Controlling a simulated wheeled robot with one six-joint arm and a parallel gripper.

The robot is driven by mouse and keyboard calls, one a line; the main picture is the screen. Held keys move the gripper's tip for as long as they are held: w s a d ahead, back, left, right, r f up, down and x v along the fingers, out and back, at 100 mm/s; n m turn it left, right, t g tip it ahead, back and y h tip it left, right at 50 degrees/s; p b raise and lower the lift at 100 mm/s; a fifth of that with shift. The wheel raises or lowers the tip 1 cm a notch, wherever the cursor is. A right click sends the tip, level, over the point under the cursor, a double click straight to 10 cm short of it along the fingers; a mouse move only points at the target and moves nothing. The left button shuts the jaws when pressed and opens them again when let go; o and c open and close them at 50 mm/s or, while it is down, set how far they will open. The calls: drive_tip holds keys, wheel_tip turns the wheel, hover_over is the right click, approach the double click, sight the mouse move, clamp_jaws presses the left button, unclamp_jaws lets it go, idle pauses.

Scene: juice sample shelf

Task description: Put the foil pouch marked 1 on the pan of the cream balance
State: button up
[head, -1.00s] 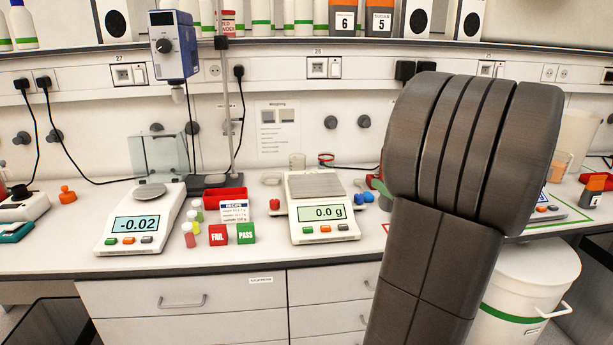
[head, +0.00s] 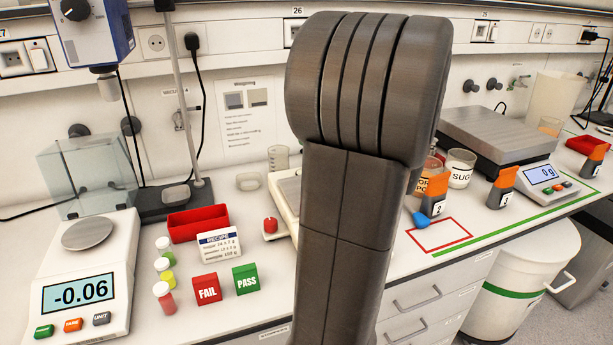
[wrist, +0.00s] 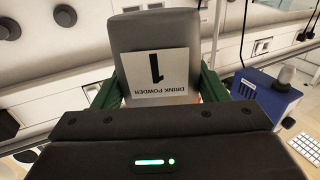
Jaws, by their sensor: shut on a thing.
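My gripper (wrist: 157,98) shows in the wrist view, its green fingers on both sides of a grey foil pouch (wrist: 150,30). The pouch carries a white label reading 1 and DRINK POWDER, upside down in that view. The gripper is shut on it. In the head view my arm stands in front of the middle of the bench; gripper and pouch are not visible there. The cream balance (head: 286,192) is mostly hidden behind my arm, with only its left edge showing. Its pan and display cannot be made out now.
A white balance (head: 88,285) reading -0.06 stands at left. A red tray (head: 198,222), small bottles, FAIL (head: 206,289) and PASS (head: 246,279) blocks stand between. Dark orange-topped pouches (head: 435,195), a sugar jar (head: 459,168) and a large steel-topped scale (head: 495,135) are at right.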

drive_tip(key=f, duration=0.4)
drive_tip(key=shift+d+f, duration=0.2)
drive_tip(key=shift+f, duration=0.1)
wheel_tip(320, 180, down, 4)
drive_tip(key=shift+f+p, duration=0.1)
drive_tip(key=shift+p, duration=0.35)
drive_tip(key=shift+f, duration=0.1)
drive_tip(key=shift+a+f+b, duration=0.1)
drive_tip(key=shift+f+b, duration=0.05)
drive_tip(key=shift+b, duration=0.25)
drive_tip(key=o, duration=1.1)
drive_tip(key=shift+r+p, duration=0.3)
drive_tip(key=shift+p, duration=0.25)
drive_tip(key=b+v, duration=0.3)
drive_tip(key=v, duration=0.9)
drive_tip(key=shift+f, duration=0.1)
